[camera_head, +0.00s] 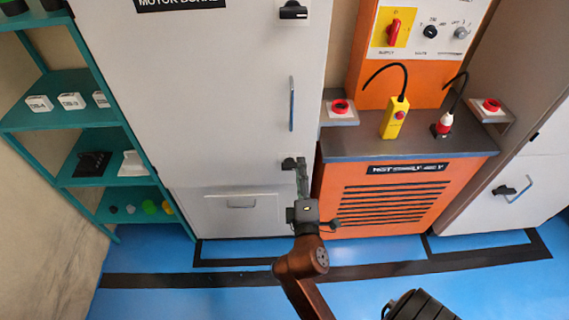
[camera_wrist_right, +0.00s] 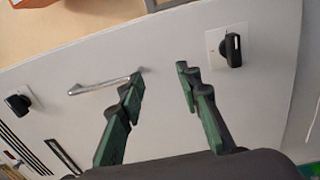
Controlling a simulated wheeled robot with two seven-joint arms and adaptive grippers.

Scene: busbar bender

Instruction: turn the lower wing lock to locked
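The lower wing lock (camera_head: 290,163) is a small black knob near the right edge of the grey cabinet door, below the long handle, partly hidden by my gripper. My right gripper (camera_head: 302,178) is just beside it in the head view; contact cannot be told there. In the right wrist view my right gripper (camera_wrist_right: 160,95) is open, with nothing between its green fingers. That view shows one black wing knob (camera_wrist_right: 232,48) on a white plate beyond the right finger and another wing knob (camera_wrist_right: 18,102) at far left. I cannot tell which is the lower lock. My left gripper is not in view.
The upper wing lock (camera_head: 293,11) is near the cabinet's top. The door handle (camera_head: 291,104) lies between the locks. An orange cabinet (camera_head: 390,200) stands right of the door, with a yellow pendant (camera_head: 394,119) on its ledge. A teal shelf (camera_head: 75,118) stands left.

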